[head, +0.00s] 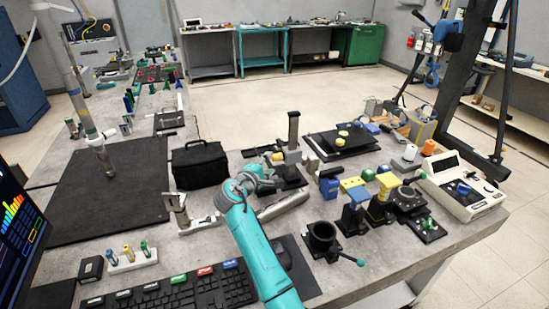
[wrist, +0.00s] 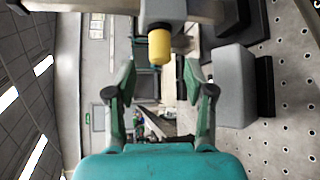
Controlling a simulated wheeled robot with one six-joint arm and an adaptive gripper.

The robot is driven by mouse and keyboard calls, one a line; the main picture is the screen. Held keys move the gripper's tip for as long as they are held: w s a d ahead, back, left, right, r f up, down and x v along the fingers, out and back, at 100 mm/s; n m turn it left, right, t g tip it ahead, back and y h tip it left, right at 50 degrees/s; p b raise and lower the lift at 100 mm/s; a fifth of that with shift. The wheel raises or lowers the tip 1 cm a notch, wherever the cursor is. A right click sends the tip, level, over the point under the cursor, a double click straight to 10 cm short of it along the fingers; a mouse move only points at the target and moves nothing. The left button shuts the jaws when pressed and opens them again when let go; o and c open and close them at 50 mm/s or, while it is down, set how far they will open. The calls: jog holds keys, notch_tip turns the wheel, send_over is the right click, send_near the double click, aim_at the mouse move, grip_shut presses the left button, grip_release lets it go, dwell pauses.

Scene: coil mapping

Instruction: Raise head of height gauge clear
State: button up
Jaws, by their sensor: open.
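The height gauge (head: 293,130) stands on the bench, a dark upright column with a grey head (head: 291,156) low on it. My teal arm reaches up from the front, and my gripper (head: 268,181) is just left of the gauge; its fingers are hard to make out there. In the wrist view my gripper (wrist: 160,76) is open and empty. A yellow knob (wrist: 160,47) on a dark collar shows between and just past the fingertips, apart from both. A pale bar runs across the top behind it. It looks like part of the gauge, but I cannot be sure.
A black bag (head: 199,166) stands left of my gripper. A black plate with yellow pieces (head: 340,145) lies behind and right. Blue and yellow fixtures (head: 355,207) and a black clamp with a teal handle (head: 322,240) stand right. A keyboard (head: 190,292) lies in front.

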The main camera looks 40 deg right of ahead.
aim_at(273, 160)
jog(key=shift+x, duration=3.05)
grip_shut()
